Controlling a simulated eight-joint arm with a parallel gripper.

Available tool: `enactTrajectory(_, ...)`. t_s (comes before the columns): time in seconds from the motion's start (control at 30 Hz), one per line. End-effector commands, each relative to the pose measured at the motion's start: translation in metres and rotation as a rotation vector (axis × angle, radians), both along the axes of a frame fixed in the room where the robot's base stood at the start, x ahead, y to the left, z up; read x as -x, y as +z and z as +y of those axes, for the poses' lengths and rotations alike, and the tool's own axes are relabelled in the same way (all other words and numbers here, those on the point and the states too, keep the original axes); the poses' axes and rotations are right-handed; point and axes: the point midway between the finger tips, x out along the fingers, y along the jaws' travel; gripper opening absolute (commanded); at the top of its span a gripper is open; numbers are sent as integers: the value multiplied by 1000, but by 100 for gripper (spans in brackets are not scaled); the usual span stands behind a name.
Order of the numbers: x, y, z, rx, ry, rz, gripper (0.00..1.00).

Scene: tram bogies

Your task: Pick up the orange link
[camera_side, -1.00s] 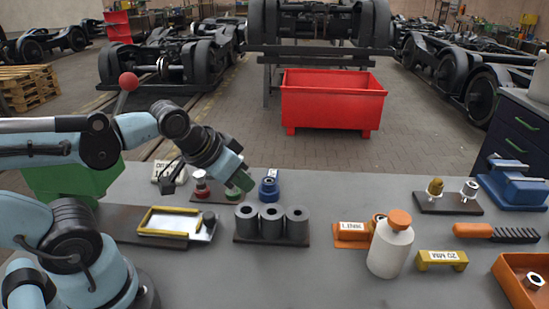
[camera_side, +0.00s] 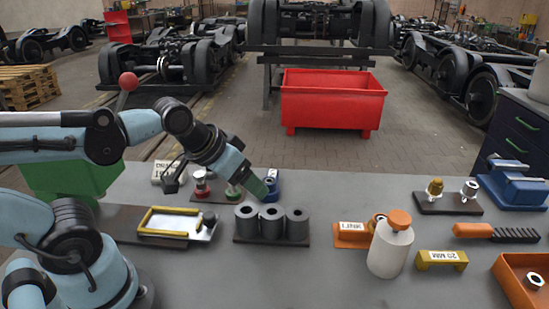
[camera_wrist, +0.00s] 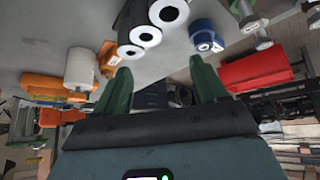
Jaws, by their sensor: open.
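The orange link (camera_side: 349,238) lies on the grey bench right of centre, with a white label on it. The white bottle with an orange cap (camera_side: 389,250) stands in front of its right end and hides part of it. In the wrist view an orange piece beside the bottle (camera_wrist: 81,66) appears to be the link (camera_wrist: 108,55). My gripper (camera_side: 265,191) is open and empty, above the bench behind the black cylinders, to the left of the link and apart from it. The wrist view shows both green fingers (camera_wrist: 162,84) spread with nothing between them.
Several black cylinders (camera_side: 271,223) stand on a dark base between my arm and the link. A blue part (camera_side: 271,187) is close to my fingertips. A yellow block (camera_side: 441,261) and an orange tray (camera_side: 525,285) lie to the right. The bench behind the link is clear.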

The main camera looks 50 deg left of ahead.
Motion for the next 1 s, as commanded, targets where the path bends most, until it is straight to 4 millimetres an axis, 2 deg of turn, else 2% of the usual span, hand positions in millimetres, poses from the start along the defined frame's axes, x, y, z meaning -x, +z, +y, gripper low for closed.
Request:
enactTrajectory(0.17, -22, 7, -11, 198, 148, 73, 72)
enactTrajectory(0.53, -90, 8, -39, 707, 532, 329, 72)
enactTrajectory(0.77, -133, -3, -50, 985, 746, 529, 72)
enactTrajectory(1.0, -173, -24, -55, 1235, 942, 778, 72)
